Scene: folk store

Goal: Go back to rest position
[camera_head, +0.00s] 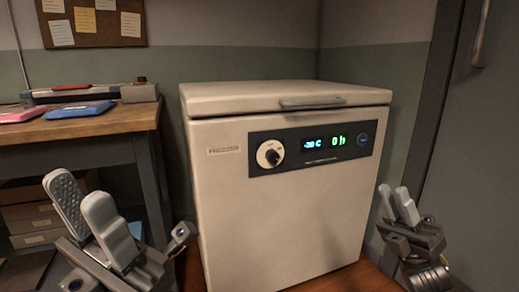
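My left gripper (80,188) is at the lower left, in front of the wooden desk, with its fingers pointing up. Its fingers are apart, the ridged inner pad of one shows, and nothing is between them. My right gripper (396,192) is at the lower right, beside the right side of the white chest freezer (290,225). Its two fingers also point up with a gap between them, and it holds nothing. I see no contact between either gripper and the freezer. The freezer's lid (240,98) is closed.
The freezer fills the middle, with a dial and a lit display (325,142) on its front. A wooden desk (80,124) at the left carries a blue item (80,109) and a pink item (20,115). A grey door (480,150) is at the right.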

